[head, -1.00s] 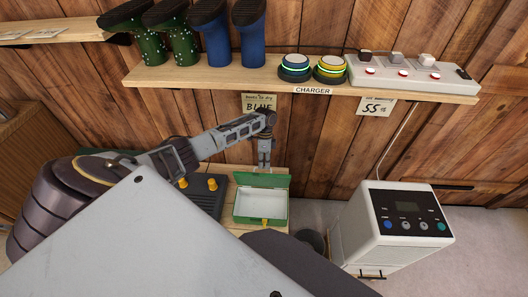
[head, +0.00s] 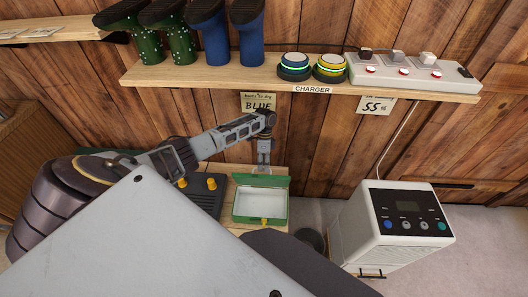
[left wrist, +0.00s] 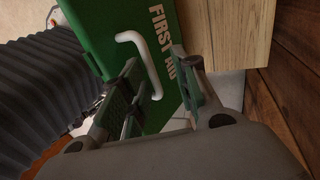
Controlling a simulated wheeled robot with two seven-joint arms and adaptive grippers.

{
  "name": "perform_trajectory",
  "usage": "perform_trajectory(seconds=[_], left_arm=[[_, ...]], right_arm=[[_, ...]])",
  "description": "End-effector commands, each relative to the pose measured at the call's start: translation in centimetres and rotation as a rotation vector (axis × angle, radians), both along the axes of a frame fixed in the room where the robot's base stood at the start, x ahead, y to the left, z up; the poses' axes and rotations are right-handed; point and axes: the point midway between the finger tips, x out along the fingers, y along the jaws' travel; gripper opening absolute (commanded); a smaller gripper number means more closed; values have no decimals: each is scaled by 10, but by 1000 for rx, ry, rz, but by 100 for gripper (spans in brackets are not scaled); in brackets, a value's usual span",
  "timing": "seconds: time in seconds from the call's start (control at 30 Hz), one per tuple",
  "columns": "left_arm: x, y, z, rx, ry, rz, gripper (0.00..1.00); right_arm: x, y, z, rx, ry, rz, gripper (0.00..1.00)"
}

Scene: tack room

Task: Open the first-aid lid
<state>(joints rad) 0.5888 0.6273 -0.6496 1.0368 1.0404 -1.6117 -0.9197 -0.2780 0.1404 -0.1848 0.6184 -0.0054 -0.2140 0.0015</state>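The green first-aid box (head: 260,222) stands on the wooden bench with its white inside showing. Its green lid (head: 262,181) is raised at the back. In the left wrist view the lid's outer face (left wrist: 105,45) shows the words FIRST AID and a white handle (left wrist: 140,55). My left gripper (head: 262,169) is just behind the raised lid, pointing down. In the left wrist view its fingers (left wrist: 157,62) are spread, with the lid's face and part of the handle showing between them. I cannot tell whether a finger touches the lid. My right gripper is not in view.
A dark box with yellow knobs (head: 207,196) sits left of the first-aid box. A shelf (head: 215,75) with boots, round devices and a switch strip runs above. A white appliance (head: 392,228) stands to the right, with a dark bin (head: 312,241) between.

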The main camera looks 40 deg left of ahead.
Motion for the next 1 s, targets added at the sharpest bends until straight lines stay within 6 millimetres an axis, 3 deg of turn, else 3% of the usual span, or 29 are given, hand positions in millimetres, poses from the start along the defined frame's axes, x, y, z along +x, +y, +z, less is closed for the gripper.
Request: perform_trajectory(seconds=[0.7, 1.0], left_arm=[[27, 15, 89, -1, -2, -1, 30], [32, 17, 105, -1, 1, -1, 30]], right_arm=[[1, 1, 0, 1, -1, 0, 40], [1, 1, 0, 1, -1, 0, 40]])
